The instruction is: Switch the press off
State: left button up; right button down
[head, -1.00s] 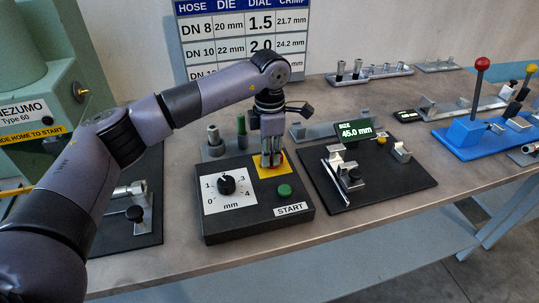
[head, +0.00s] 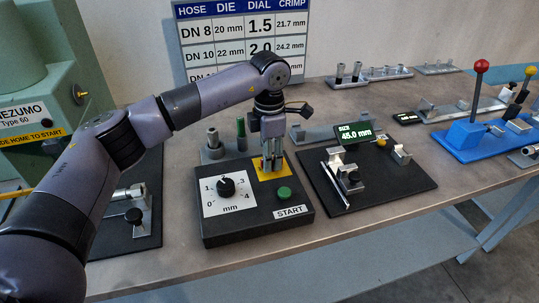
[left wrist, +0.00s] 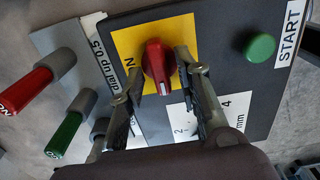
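The press control box (head: 235,228) stands on the bench in the middle of the head view. Its red switch knob (left wrist: 157,63) sits on a yellow plate (left wrist: 122,42) marked ON. The knob's white mark points to the bottom of the left wrist view, away from the ON label. My left gripper (head: 269,170) points down over the knob. In the left wrist view its fingers (left wrist: 158,72) stand on either side of the knob, with a narrow gap at the left finger. Its label under the hand is hidden. My right gripper is not in view.
A green START button (head: 284,193) and a black dial (head: 226,186) are on the same box. Red and green-handled tools (left wrist: 62,135) stand beside it. To the right are a gauge board (head: 375,198) reading 45.0 mm and a blue fixture (head: 470,143).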

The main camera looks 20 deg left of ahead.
pick_arm(q)
notch_tip(320, 180, up, 12)
dwell(0.7)
